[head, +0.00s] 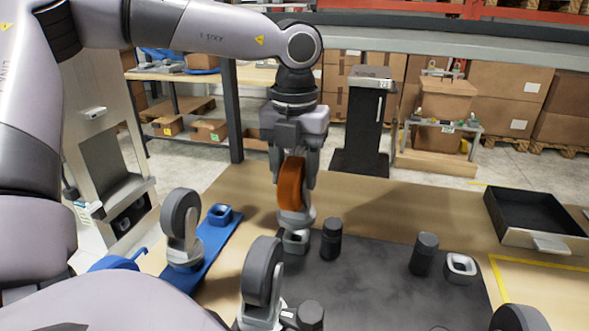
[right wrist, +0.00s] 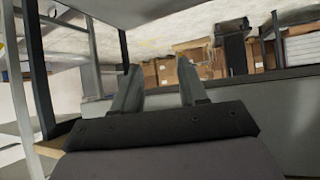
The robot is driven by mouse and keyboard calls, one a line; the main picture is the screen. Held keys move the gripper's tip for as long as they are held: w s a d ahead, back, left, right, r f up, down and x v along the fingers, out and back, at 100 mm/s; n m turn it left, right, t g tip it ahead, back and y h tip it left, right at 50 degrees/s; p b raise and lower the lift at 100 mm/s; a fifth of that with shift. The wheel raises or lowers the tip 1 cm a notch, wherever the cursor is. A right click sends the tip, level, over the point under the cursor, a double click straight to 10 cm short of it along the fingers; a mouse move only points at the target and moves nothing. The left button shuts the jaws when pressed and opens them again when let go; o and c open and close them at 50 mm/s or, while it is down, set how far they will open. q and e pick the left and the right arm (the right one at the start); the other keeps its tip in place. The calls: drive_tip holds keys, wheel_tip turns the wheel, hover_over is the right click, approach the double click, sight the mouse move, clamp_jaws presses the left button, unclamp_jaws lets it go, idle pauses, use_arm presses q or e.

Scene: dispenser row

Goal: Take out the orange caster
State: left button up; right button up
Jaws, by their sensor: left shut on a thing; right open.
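The orange caster (head: 291,186) is upright in the head view, at the back left of the dark mat. My left gripper (head: 294,168) points down from above and is shut on its orange wheel. The caster's grey lower part is right above a small grey socket (head: 295,241); I cannot tell whether it is clear of the socket. My right gripper (right wrist: 160,90) shows in the right wrist view, open and empty, away from the caster.
A black peg (head: 331,239) stands close right of the caster. Dark grey casters (head: 181,228) (head: 262,272) stand left and in front. Another peg (head: 424,254) and an empty socket (head: 461,266) are at right. A black tray (head: 535,243) sits at the far right.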

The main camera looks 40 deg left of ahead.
use_arm(q)
drive_tip(key=shift+r+p, duration=1.45)
drive_tip(key=shift+r, duration=1)
drive_tip(key=shift+a, duration=0.1)
